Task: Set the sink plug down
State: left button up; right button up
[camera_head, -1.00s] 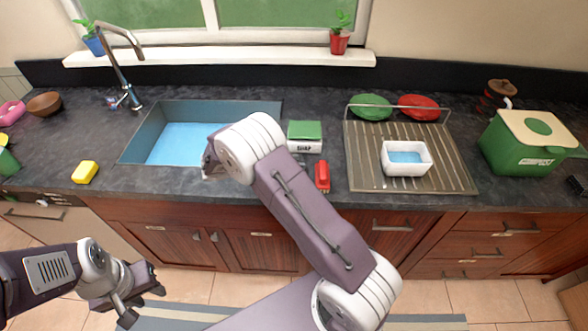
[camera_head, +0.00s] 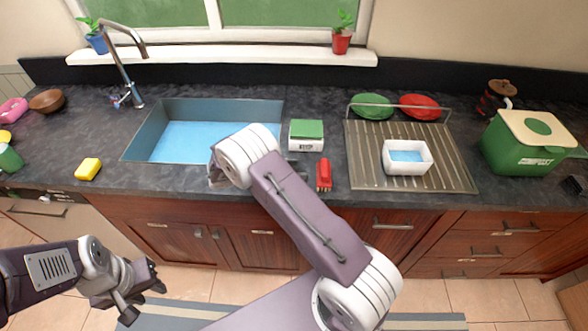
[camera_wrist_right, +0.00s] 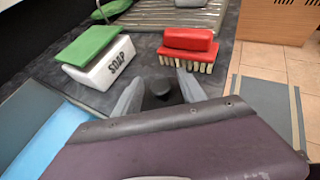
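The dark sink plug (camera_wrist_right: 160,88) shows in the right wrist view, with its round knob up, between the two grey fingers. My right gripper (camera_wrist_right: 161,80) has a finger against each side of the plug, close over the dark counter (camera_wrist_right: 140,55). Whether the plug's underside touches the counter is hidden. In the head view my right arm covers most of this gripper and the plug, between the sink (camera_head: 190,143) and the red brush (camera_head: 323,174). My left gripper (camera_head: 145,292) is open and empty, low in front of the cabinets.
A soap box with a green top (camera_head: 306,135) stands just behind the right gripper, and the red brush is beside it. A drying rack (camera_head: 440,165) holds a white tub (camera_head: 407,157). A yellow sponge (camera_head: 88,169) lies left of the sink. Counter is clear between sponge and sink.

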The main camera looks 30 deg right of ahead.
jog(key=shift+r, duration=0.1)
jog(key=shift+a+r, duration=0.2)
jog(key=shift+a, duration=0.05)
jog(key=b+v, duration=0.1)
jog(key=v, duration=0.9)
jog(key=shift+a+r+b, duration=0.1)
jog(key=shift+a+b, duration=0.25)
jog(key=shift+a, duration=0.05)
jog(key=shift+a+r, duration=0.25)
jog(key=shift+a, duration=0.05)
jog(key=shift+s+d+f, duration=0.1)
jog(key=shift+s+d, duration=0.1)
jog(key=s+f+m+t+y, duration=0.1)
jog(key=s+f+m+y, duration=0.2)
jog(key=s+m+y, duration=1)
jog(key=s+m, duration=0.5)
jog(key=shift+a+f, duration=0.25)
jog(key=shift+a, duration=0.05)
